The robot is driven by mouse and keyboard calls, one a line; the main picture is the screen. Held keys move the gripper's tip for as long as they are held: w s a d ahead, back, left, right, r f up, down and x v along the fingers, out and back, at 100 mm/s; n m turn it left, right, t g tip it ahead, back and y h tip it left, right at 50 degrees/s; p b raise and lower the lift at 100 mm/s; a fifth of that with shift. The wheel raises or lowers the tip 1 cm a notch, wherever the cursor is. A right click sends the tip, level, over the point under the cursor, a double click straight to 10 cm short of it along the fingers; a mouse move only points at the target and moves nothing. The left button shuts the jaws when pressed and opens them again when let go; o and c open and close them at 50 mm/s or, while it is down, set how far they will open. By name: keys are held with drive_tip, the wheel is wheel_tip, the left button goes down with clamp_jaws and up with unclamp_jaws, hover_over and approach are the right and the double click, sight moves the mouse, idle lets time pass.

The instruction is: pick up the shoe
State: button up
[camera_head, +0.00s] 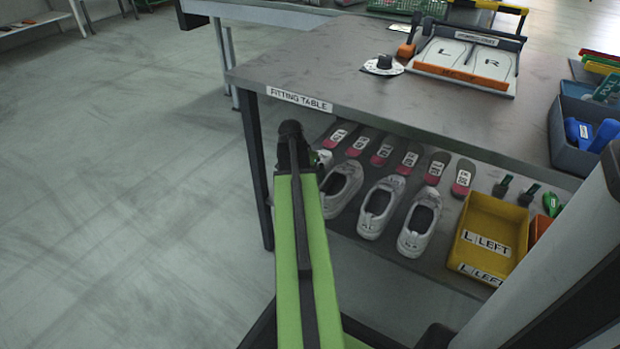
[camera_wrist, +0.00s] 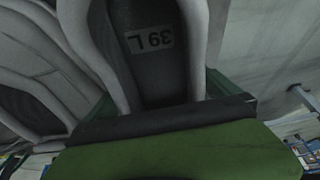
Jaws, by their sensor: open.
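Three white shoes stand on the lower shelf of the fitting table in the head view: a left one (camera_head: 341,188), a middle one (camera_head: 380,206) and a right one (camera_head: 420,222). In the wrist view, a pale shoe (camera_wrist: 188,40) with a dark insole marked "39 L" is very close, its opening facing the camera. My gripper (camera_wrist: 160,118) is open, with its dark and green parts at the near end of this shoe. In the head view my arm reaches the leftmost shoe and hides most of the gripper. Contact cannot be told.
Several insoles (camera_head: 408,157) lie behind the shoes. A yellow bin (camera_head: 491,229) labelled "LEFT" stands right of them. The fitting table's top (camera_head: 330,70) overhangs the shelf, and a table leg (camera_head: 256,170) stands left. The floor (camera_head: 120,180) at left is clear.

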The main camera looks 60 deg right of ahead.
drive_tip(key=shift+c, duration=0.4)
drive_tip(key=c, duration=1.5)
drive_tip(key=shift+r, duration=0.1)
